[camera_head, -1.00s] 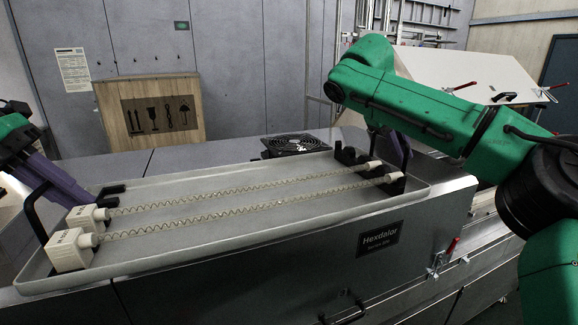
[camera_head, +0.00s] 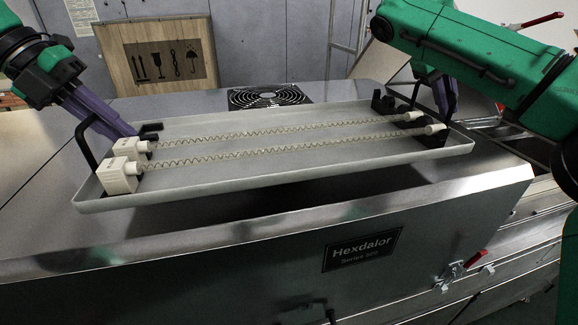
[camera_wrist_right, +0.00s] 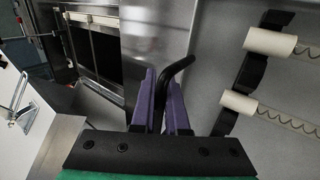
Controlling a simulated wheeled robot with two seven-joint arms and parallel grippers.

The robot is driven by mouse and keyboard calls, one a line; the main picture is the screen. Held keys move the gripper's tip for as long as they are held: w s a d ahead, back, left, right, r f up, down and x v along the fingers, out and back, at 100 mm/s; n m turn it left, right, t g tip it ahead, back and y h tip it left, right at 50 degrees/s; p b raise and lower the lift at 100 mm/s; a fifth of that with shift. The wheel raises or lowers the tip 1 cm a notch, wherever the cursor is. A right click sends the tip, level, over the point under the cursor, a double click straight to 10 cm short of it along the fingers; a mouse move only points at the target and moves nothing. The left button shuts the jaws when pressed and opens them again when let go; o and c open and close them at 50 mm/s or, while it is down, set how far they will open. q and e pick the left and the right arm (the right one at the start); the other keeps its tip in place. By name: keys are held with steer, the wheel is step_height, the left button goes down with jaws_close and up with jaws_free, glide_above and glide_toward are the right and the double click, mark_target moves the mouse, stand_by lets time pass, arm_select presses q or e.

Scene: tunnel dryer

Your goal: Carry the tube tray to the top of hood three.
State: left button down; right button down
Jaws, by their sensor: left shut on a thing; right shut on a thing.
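The grey tube tray (camera_head: 300,180) carries two pale coiled tubes (camera_head: 285,149) with white blocks at the left end and black holders at the right. My left gripper (camera_head: 100,120) is shut on the black handle at the tray's left end. My right gripper (camera_head: 446,98) is shut on the handle at the right end; purple fingers (camera_wrist_right: 163,105) clasp the black handle (camera_wrist_right: 180,70) in the right wrist view. The tray looks level, above the metal hood top (camera_head: 250,225), with a dark shadow beneath. Whether it touches is unclear. No hood number is readable.
A round black fan grille (camera_head: 269,96) sits on the top behind the tray. A wooden crate (camera_head: 160,55) stands further back. The hood front has a Hexdalor plate (camera_head: 362,249) and a red-handled clamp (camera_head: 463,268). Bare metal shows in front of the tray.

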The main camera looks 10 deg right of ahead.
arm_select(q)
steer(key=c, duration=0.9)
jaws_free()
steer(key=shift+a, duration=0.1)
arm_select(e)
steer(key=c, duration=0.9)
jaws_free()
steer(key=shift+a, duration=0.15)
steer(key=shift+w, duration=0.1)
steer(key=v, duration=0.7)
steer(key=shift+r, duration=0.25)
steer(key=shift+f, duration=0.1)
